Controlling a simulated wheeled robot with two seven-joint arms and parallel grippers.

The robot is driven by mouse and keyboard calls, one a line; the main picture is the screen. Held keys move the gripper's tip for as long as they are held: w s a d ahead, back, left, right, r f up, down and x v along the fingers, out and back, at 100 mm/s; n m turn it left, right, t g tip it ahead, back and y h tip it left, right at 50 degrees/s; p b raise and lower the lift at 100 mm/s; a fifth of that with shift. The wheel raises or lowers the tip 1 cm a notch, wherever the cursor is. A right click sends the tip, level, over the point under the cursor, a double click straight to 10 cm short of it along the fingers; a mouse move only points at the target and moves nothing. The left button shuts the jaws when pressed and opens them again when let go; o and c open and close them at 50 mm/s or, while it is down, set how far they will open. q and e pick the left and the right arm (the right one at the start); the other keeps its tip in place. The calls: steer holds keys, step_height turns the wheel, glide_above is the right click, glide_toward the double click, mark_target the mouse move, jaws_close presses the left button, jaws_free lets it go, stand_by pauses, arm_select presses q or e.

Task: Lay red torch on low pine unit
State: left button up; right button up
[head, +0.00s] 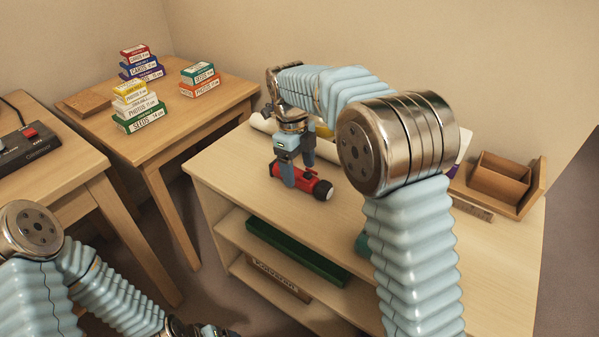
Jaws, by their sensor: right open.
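The right jaws are open, and I cannot tell whether a finger touches the torch. My left arm is at the lower left, and its gripper (205,331) is only partly in view at the bottom edge.
A wooden box holder (500,180) and a ruler (470,207) sit at the unit's right end. A green box (295,252) lies on the shelf below. Stacked small boxes (140,105) stand on a table at the left. The unit's front left top is clear.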

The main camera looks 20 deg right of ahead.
mark_target(295, 171)
step_height(295, 171, up, 10)
steer(key=p, duration=0.1)
steer(key=shift+w+a, duration=0.35)
steer(key=shift+w, duration=0.1)
steer(key=shift+f, duration=0.15)
